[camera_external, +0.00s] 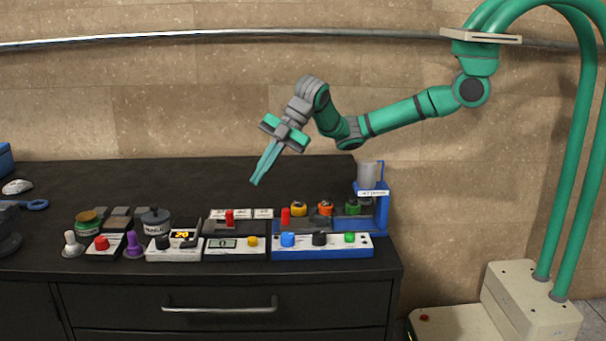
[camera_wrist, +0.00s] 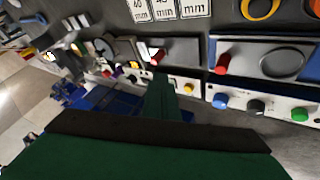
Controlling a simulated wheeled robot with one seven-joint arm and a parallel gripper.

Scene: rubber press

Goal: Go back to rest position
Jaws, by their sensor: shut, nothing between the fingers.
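My gripper (camera_external: 262,172) is shut and empty. In the external view it hangs in the air above the dark bench top (camera_external: 190,180), its fingers pointing down and to the left. It is apart from the devices below it. In the wrist view the closed fingers of my gripper (camera_wrist: 160,90) show at the centre, over the row of control boxes.
A blue press station (camera_external: 320,252) with coloured knobs stands at the bench's right. Left of it are a control box with a display (camera_external: 222,244), a timer box (camera_external: 175,254), a purple joystick-like piece (camera_external: 134,245) and a jar (camera_external: 155,222). Air above is free.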

